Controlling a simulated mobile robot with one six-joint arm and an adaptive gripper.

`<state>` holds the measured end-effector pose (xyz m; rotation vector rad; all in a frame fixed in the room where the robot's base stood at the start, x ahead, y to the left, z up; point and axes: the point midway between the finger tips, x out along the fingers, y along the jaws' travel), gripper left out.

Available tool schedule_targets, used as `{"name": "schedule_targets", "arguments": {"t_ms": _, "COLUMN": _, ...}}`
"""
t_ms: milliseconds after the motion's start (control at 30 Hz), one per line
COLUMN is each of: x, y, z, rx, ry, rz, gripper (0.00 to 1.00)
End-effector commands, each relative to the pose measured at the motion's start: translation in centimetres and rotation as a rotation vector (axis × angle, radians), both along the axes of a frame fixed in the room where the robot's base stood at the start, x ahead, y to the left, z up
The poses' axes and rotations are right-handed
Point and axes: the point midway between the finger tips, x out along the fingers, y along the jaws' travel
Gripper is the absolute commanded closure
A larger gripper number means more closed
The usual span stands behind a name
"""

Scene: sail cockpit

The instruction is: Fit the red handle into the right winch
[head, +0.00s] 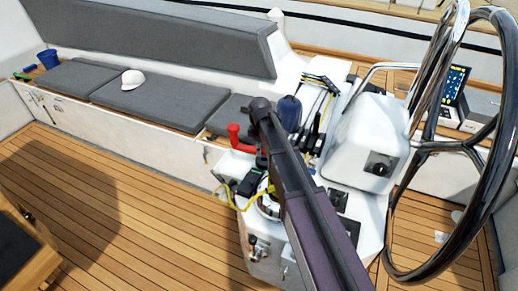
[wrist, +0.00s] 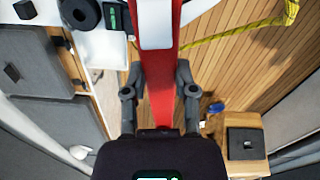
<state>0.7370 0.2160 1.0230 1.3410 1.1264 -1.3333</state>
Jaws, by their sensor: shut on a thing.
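The red handle (head: 237,140) shows beside the end of my arm in the head view, above a white tray. In the wrist view the red handle (wrist: 160,85) runs from my gripper to the top edge, with a white panel on it. My gripper (wrist: 158,92) is shut on it, one finger on each side. In the head view my arm hides the gripper. A winch (head: 266,205) with yellow rope at it is partly behind my arm. A black round part (wrist: 80,12) stands at the wrist view's upper left; I cannot tell which winch it is. The handle's far end is out of the wrist view.
A black device (head: 249,183) lies by the tray. Yellow rope (head: 233,203) hangs over the console edge. The steering wheel (head: 490,150) stands far right.

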Motion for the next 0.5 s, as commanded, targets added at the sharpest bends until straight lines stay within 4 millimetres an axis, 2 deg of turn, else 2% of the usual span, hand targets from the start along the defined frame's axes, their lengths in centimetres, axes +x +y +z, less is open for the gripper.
{"name": "schedule_targets", "arguments": {"t_ms": 500, "x": 0.00, "y": -0.03, "z": -0.57, "rx": 0.000, "ry": 0.000, "rz": 0.000, "gripper": 1.00}}
